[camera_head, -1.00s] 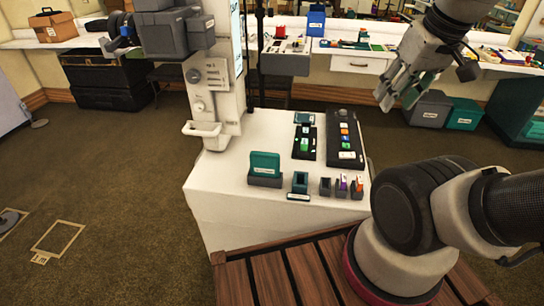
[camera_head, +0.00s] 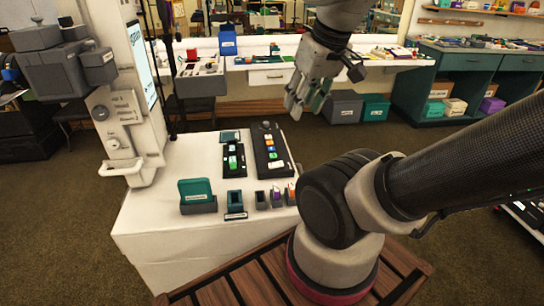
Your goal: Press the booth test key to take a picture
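The photo booth is a white column (camera_head: 118,105) with a bright screen (camera_head: 143,65) and a dark grey camera unit (camera_head: 62,68) on its left. Two black key panels lie on the white-covered table (camera_head: 150,225): a smaller one (camera_head: 233,158) with green and white keys, and a longer one (camera_head: 270,150) with several coloured keys and a knob. Their labels are too small to read, so I cannot tell which is the test key. My gripper (camera_head: 305,105) hangs above and beyond the table's right side, apart from the panels. Its fingers look spread and empty.
A teal card in a grey holder (camera_head: 197,205), a small teal stand (camera_head: 235,200) and several small slotted holders (camera_head: 276,199) line the table's front. A white counter (camera_head: 390,62), grey bin (camera_head: 345,106) and teal bin (camera_head: 376,107) stand behind.

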